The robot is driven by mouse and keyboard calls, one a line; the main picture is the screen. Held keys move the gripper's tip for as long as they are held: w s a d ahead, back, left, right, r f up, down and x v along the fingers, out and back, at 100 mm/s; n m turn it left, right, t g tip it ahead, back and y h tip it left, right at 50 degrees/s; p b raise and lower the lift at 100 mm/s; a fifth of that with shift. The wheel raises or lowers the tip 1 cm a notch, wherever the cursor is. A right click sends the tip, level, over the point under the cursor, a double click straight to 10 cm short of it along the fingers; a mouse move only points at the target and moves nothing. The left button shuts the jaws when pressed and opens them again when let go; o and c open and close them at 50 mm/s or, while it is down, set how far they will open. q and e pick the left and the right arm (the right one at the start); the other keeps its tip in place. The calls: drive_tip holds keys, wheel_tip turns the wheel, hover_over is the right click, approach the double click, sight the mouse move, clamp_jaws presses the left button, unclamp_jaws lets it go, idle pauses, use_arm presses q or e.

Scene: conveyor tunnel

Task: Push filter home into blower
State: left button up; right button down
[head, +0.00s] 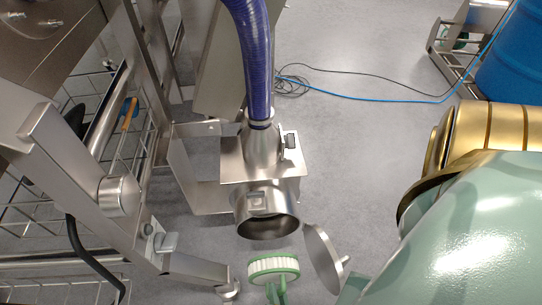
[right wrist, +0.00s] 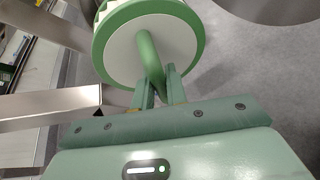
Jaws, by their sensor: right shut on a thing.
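The filter (head: 273,268) is a short white ribbed drum with green rims. It is in front of the blower (head: 268,210), apart from its round opening. The blower is a steel housing with a purple hose on top; its opening faces me and looks empty, with a round steel lid (head: 322,257) swung open at its right. In the right wrist view the filter's pale end face (right wrist: 120,55) carries a green loop handle (right wrist: 151,50). My right gripper (right wrist: 161,90) is shut on that handle; its fingertips are partly hidden behind it. My left gripper is not in view.
A steel frame with wire baskets (head: 50,215) stands at the left, one foot (head: 195,266) reaching close to the filter. A blue barrel (head: 518,60) stands at the far right. Cables (head: 350,80) lie on the floor.

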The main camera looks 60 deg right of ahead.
sight(275, 267)
drive_tip(key=shift+w+d, duration=1.2)
drive_tip(key=shift+d, duration=0.2)
drive_tip(key=shift+w+d, duration=1.15)
drive_tip(key=shift+d, duration=0.25)
drive_tip(key=shift+s+f, duration=0.1)
